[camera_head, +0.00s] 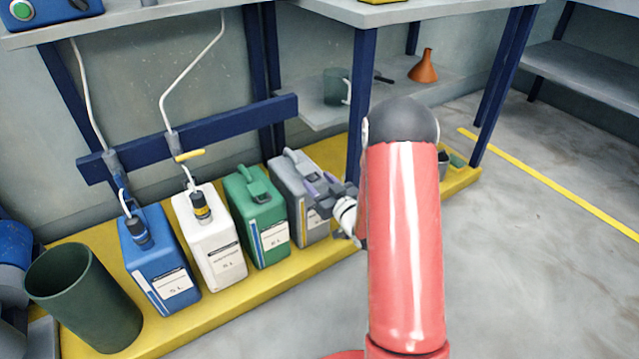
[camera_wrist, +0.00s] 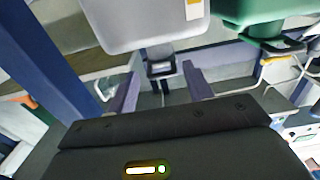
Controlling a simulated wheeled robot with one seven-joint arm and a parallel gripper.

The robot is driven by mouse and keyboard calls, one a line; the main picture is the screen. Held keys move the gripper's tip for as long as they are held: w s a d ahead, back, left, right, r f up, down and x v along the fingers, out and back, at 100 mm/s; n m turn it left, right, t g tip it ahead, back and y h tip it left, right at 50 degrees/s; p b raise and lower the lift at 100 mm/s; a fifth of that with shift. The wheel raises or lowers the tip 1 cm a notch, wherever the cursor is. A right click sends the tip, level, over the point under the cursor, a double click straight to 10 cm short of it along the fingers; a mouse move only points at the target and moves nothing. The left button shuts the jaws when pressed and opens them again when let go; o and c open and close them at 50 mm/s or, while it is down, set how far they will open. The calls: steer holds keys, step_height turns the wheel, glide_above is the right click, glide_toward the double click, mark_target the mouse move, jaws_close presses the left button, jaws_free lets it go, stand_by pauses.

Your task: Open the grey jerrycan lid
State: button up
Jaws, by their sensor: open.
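The grey jerrycan (camera_head: 284,178) stands on the yellow platform, last in a row to the right of the green one, with its handle on top. My gripper (camera_head: 318,186) is at its upper front right side, hiding part of its top in the head view. In the wrist view, which looks upside down, the grey body (camera_wrist: 145,24) fills the upper middle. A dark squarish part, perhaps its lid or handle (camera_wrist: 160,66), shows between the two purple fingers of my gripper (camera_wrist: 160,80). The fingers are apart, with a gap on both sides of that part; contact is not clear.
The green jerrycan (camera_head: 256,215) stands close on the left, then a white one (camera_head: 210,240) and a blue one (camera_head: 158,260) with hoses. A dark green bin (camera_head: 85,300) is at far left. A blue table post (camera_head: 361,125) rises behind my gripper. The floor at right is clear.

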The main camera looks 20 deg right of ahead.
steer(key=shift+w, duration=0.2)
steer(key=shift+c, duration=0.4)
jaws_close()
steer(key=shift+r, duration=0.15)
